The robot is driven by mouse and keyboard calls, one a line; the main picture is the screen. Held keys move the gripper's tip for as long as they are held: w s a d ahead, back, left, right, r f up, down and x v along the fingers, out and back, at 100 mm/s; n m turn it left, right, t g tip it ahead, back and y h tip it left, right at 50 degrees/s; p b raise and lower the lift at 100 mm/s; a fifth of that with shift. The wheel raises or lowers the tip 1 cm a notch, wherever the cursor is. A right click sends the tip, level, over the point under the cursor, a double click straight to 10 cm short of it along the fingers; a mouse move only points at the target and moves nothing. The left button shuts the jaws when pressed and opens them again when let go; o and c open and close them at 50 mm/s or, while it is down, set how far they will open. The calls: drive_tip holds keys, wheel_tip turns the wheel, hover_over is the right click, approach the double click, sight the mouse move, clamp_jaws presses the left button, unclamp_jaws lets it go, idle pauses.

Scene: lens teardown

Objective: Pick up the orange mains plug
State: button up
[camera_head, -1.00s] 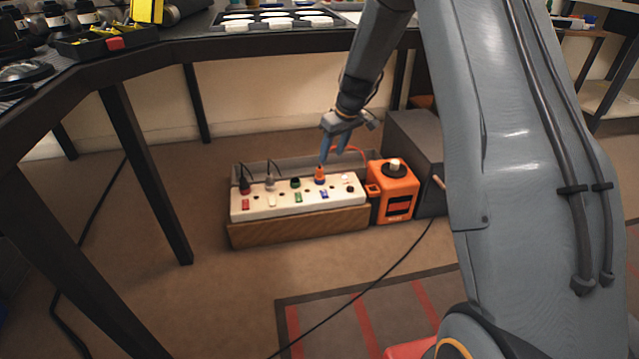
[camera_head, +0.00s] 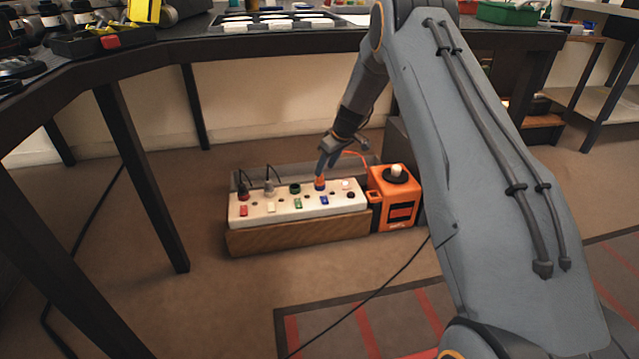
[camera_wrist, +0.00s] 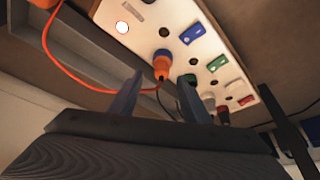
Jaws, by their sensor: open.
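The orange mains plug (camera_head: 320,182) sits upright in the white power strip (camera_head: 262,208), in the socket by the blue switch. In the wrist view the plug (camera_wrist: 161,66) shows with an orange cord running from it. My gripper (camera_head: 328,160) is just above the plug in the head view, pointing down. In the wrist view my gripper (camera_wrist: 157,95) is open, with its two blue-grey fingers apart and the plug seen between and beyond their tips. I cannot tell whether a finger touches the plug.
The strip rests on a wooden block (camera_head: 290,236) under the desk. A red-black plug (camera_head: 243,190), a grey plug (camera_head: 269,187) and a dark green round piece (camera_head: 295,188) stand on it. An orange box (camera_head: 402,208) with a white knob is close at the right.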

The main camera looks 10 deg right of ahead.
sight(320, 181)
drive_tip(key=b+x, duration=0.2)
drive_tip(key=x, duration=0.2)
drive_tip(key=shift+w+a+f+b, duration=0.1)
drive_tip(key=shift+a+f+b, duration=0.2)
drive_tip(key=shift+b, duration=0.1)
drive_tip(key=shift+r, duration=0.1)
clamp_jaws()
